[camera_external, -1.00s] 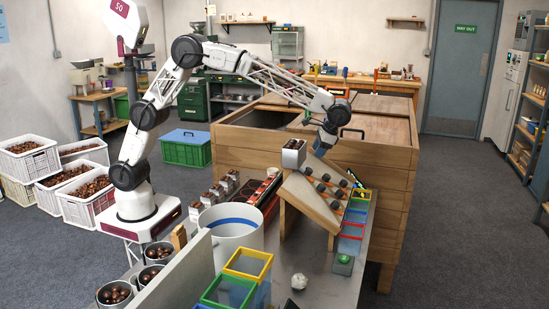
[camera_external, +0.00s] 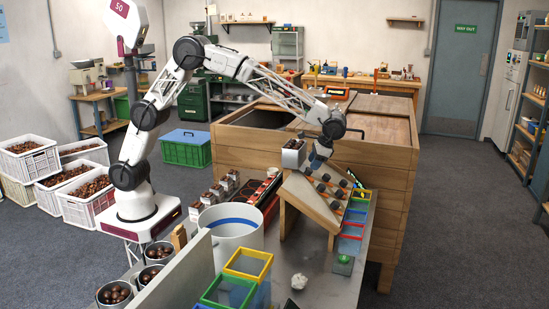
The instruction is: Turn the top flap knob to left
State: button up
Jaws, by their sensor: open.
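A sloped wooden board (camera_external: 300,196) stands on the bench, with several dark knobs in rows on its face. The top flap knob (camera_external: 309,170) is near the board's upper edge, partly covered by my gripper. My gripper (camera_external: 314,166) is open and points down at the top of the board, right by that knob. The fingers are small here, and I cannot tell whether they touch the knob or stand around it. How the knob is turned is too small to tell.
A box of chestnuts (camera_external: 293,155) sits at the board's upper left. Coloured frames, yellow (camera_external: 248,264) and green (camera_external: 229,290), and a white bucket (camera_external: 231,228) stand in front. Coloured bins (camera_external: 350,228) line the board's right side. A large wooden crate (camera_external: 385,170) stands behind.

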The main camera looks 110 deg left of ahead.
aim_at(309, 174)
jog(key=shift+x, duration=2.1)
jog(key=c, duration=0.6)
jog(key=shift+c, duration=0.2)
jog(key=shift+m, duration=1.5)
jog(key=o, duration=0.6)
jog(key=shift+o, duration=0.2)
jog(key=shift+r, duration=0.1)
